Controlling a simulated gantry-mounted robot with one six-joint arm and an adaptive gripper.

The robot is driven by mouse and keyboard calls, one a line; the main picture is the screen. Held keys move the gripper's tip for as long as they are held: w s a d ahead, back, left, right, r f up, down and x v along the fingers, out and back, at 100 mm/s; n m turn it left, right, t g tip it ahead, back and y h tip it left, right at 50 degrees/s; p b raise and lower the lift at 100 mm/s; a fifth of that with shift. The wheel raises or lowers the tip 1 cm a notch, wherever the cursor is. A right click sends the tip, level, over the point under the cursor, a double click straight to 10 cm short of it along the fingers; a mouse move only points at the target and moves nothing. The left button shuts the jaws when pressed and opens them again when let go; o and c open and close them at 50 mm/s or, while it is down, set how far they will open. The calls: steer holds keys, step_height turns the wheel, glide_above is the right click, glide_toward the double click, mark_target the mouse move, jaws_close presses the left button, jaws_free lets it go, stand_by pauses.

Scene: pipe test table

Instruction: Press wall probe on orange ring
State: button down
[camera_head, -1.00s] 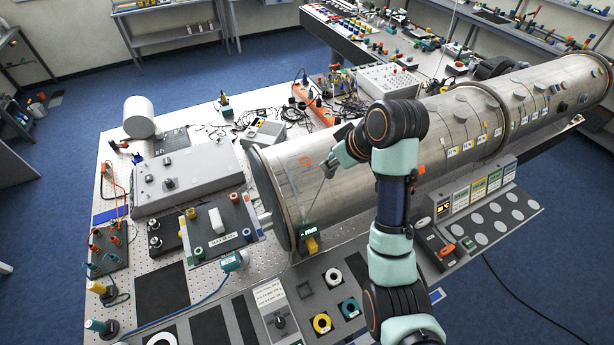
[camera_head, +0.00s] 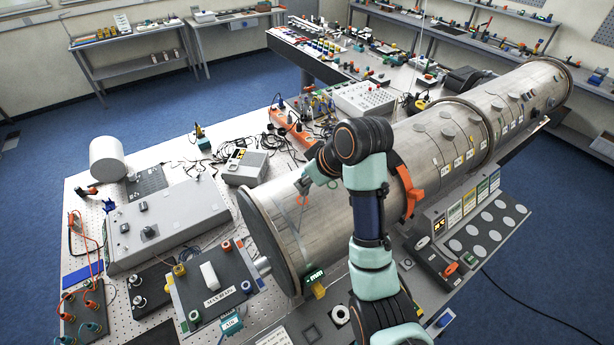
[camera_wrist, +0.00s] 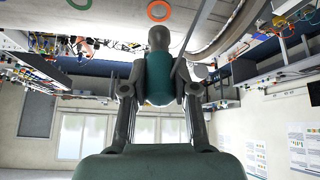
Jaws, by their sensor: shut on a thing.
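The orange ring (camera_head: 302,200) is a thin outline on the side of the big metal pipe (camera_head: 335,215), near its left end. It also shows at the top of the wrist view (camera_wrist: 158,10). My gripper (camera_head: 304,186) is beside the ring in the head view, partly hidden by my arm. In the wrist view my gripper (camera_wrist: 158,92) is shut on the wall probe (camera_wrist: 159,68), which has a teal body and a grey rounded tip. The tip points toward the ring and appears slightly below it in that picture. I cannot tell whether it touches the pipe.
An orange strap (camera_head: 409,190) rings the pipe right of my arm. A grey control box (camera_head: 168,222) and a dark block panel (camera_head: 214,290) stand on the table left of the pipe.

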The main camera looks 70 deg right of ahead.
steer(key=shift+w+d+f, duration=0.1)
steer(key=shift+w+f, duration=0.05)
steer(key=shift+f, duration=0.5)
steer(key=shift+w+d+f, duration=0.1)
steer(key=shift+f, duration=0.75)
steer(key=shift+w+d+f, duration=0.1)
steer(key=shift+f, duration=0.7)
stand_by(1.8)
